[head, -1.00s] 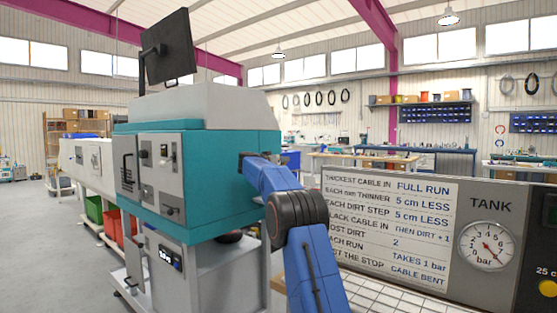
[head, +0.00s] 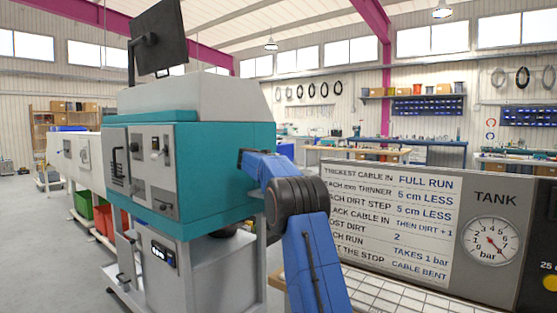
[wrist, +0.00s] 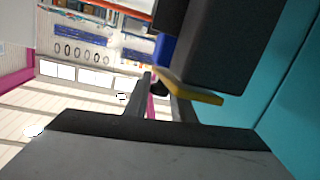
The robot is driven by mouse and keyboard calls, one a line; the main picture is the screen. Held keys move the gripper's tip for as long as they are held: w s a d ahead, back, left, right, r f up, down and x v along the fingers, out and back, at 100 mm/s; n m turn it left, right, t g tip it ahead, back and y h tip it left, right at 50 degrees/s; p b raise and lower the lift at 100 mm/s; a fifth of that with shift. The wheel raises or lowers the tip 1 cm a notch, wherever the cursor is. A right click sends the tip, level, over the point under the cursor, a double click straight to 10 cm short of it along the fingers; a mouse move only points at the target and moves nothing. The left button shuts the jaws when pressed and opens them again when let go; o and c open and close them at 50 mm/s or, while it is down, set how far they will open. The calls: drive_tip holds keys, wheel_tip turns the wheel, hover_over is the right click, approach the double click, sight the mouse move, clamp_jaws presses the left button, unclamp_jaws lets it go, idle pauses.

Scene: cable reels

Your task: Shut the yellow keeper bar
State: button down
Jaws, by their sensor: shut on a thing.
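The yellow keeper bar (wrist: 197,92) shows in the wrist view as a short yellow strip beside a dark block (wrist: 225,45) and a blue piece (wrist: 164,50). My gripper (wrist: 160,86) has its two grey fingers around a small dark knob (wrist: 158,88) at the bar's left end, and the jaws are shut on it. Most of the bar is hidden, so I cannot tell its angle. In the head view, my blue arm reaches behind the right side of the teal machine (head: 225,165). The gripper and bar are hidden there.
The teal machine's side fills the right of the wrist view. A rules board (head: 380,215) and a tank gauge (head: 490,240) stand at the right. A white tiled surface (head: 385,298) lies below the board. Open floor (head: 30,240) is at the left.

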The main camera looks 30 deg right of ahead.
drive_tip(key=shift+w+f, duration=0.1)
drive_tip(key=shift+f, duration=0.3)
drive_tip(key=c, duration=1.5)
unclamp_jaws()
drive_tip(key=shift+c, duration=0.2)
drive_tip(key=shift+s+a+r, duration=0.2)
drive_tip(key=shift+a, duration=0.25)
drive_tip(key=v, duration=1.6)
drive_tip(key=shift+s, duration=0.15)
drive_tip(key=shift+a+f, duration=0.1)
drive_tip(key=shift+a, duration=0.05)
